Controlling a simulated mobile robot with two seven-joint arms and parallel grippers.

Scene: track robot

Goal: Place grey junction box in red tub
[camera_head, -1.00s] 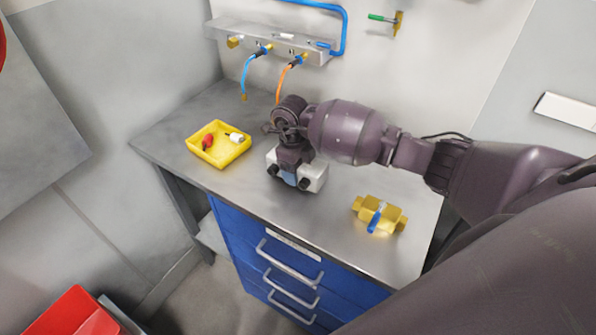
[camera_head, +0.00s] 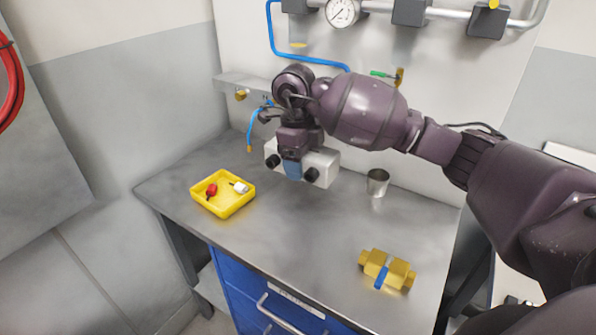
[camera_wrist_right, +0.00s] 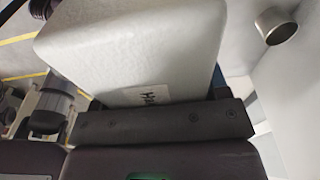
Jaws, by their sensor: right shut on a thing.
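The grey junction box (camera_head: 321,165) is a pale box with dark round fittings on its front. It is held up above the workbench by my right gripper (camera_head: 294,162), which is shut on it from above. In the right wrist view the box (camera_wrist_right: 130,48) fills the upper middle, pressed against the dark jaw (camera_wrist_right: 160,124). The far side of the grip is hidden. The red tub is not in view now. My left gripper is not in view.
The metal workbench (camera_head: 300,235) carries a yellow tray (camera_head: 222,213) with small red and white items, a brass valve (camera_head: 388,269) with a blue handle, and a metal cup (camera_head: 377,183). A shelf and pipes with a gauge (camera_head: 342,12) are on the wall behind.

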